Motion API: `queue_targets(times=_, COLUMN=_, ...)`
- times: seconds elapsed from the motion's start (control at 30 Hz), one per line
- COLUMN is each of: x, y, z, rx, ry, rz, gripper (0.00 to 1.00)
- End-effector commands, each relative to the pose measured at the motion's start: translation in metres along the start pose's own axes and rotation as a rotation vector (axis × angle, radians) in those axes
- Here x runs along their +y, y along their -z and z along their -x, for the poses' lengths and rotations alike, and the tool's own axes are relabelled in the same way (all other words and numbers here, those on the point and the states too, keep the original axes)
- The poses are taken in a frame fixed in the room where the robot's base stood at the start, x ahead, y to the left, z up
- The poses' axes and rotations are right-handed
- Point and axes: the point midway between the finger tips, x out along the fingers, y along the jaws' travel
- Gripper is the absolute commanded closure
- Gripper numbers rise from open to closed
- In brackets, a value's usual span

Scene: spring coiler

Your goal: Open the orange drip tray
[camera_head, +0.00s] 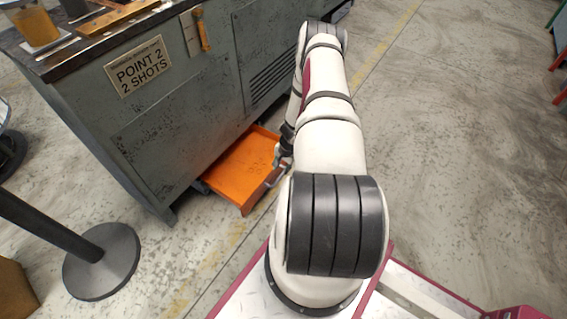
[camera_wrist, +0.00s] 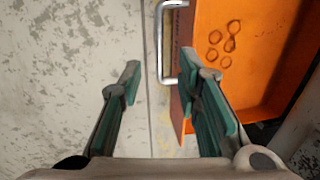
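The orange drip tray (camera_head: 238,172) sits low at the foot of the grey machine and sticks out from under it in the head view. In the wrist view the tray (camera_wrist: 245,62) fills the right side, with dark ring marks on its floor. Its pale metal handle (camera_wrist: 161,45) stands on its front wall. My gripper (camera_wrist: 160,66) is open and empty, with the handle showing between its fingertips, nearer the right one. I cannot tell whether the right finger touches the tray. In the head view my gripper (camera_head: 279,166) is at the tray's front edge, partly hidden by my arm.
The grey machine (camera_head: 180,130) with a "POINT 2 2 SHOTS" sign (camera_head: 138,67) stands behind the tray. A black post base (camera_head: 101,262) stands at the lower left. A brown box (camera_head: 14,290) is at the left edge.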

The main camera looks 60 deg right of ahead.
Motion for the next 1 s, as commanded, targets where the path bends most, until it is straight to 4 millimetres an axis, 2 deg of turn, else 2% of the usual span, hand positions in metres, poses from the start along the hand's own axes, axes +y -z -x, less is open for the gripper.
queue_targets(times=0.1, x=0.0, y=0.001, z=0.018, rx=0.002, ry=-0.001, rz=0.0, gripper=0.69)
queue_targets(times=0.3, x=0.001, y=0.0, z=0.031, rx=0.001, ry=-0.001, rz=0.0, gripper=0.69)
queue_targets(times=0.9, x=0.001, y=0.0, z=0.032, rx=0.001, ry=-0.001, rz=0.0, gripper=0.69)
queue_targets(times=1.0, x=-0.005, y=0.001, z=0.038, rx=0.001, ry=0.005, rz=0.011, gripper=0.69)
